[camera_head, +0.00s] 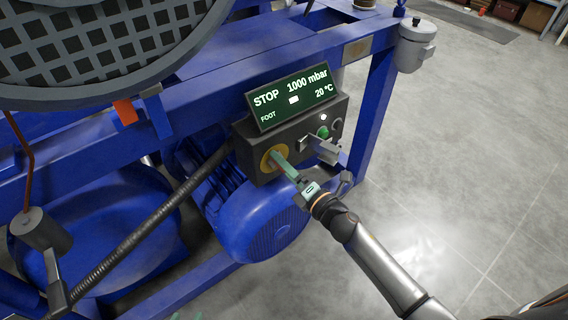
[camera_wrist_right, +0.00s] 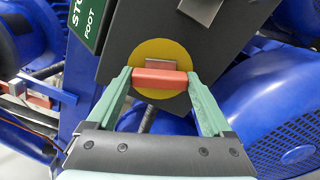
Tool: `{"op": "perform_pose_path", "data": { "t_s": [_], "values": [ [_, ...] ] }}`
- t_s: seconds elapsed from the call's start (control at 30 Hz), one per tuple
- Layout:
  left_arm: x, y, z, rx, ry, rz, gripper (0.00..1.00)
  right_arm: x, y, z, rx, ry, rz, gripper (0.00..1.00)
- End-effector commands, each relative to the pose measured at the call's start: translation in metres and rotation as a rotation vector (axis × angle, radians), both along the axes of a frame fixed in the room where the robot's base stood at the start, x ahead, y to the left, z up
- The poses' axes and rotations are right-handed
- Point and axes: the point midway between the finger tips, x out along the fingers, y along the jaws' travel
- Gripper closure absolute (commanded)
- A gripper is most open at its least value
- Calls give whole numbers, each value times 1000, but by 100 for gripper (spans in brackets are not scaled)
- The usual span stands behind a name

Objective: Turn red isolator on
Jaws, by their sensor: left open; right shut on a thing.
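The red isolator handle (camera_wrist_right: 160,79) is a short red bar on a round yellow plate (camera_wrist_right: 161,53), on the dark control box. In the head view the yellow plate (camera_head: 266,160) shows at the box's lower left, and my gripper covers the red handle. My right gripper (camera_head: 277,159) reaches in from the lower right; in the right wrist view its green fingers (camera_wrist_right: 160,84) are shut on the ends of the red handle, which lies crosswise between them. Only the green fingertips of my left gripper (camera_head: 187,316) show, at the bottom edge, away from the box; they are open.
The display (camera_head: 291,97) on the box reads STOP, 1000 mbar, 20 °C. A green button (camera_head: 323,132) and a grey metal part (camera_head: 321,149) sit right of the isolator. A blue frame (camera_head: 374,120) and blue motor (camera_head: 262,225) surround it. Open floor (camera_head: 470,150) lies right.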

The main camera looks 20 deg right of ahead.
Motion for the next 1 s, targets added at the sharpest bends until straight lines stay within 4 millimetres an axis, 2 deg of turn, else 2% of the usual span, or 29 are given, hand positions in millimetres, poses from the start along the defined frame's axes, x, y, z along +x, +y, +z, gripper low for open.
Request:
{"op": "perform_pose_path", "data": {
  "t_s": [0.2, 0.5, 1.0],
  "values": [
    [6, 0, 12, -1, -19, -1, 50, 0, 0, 1, 170, 64, -1, 71],
    [8, 0, 15, 3, -18, -5, 50, 0, 0, 0, 326, 120, -1, 71],
    [5, -1, 13, 4, -9, -7, 50, 0, 0, -1, 392, 143, 0, 71]
  ]
}}
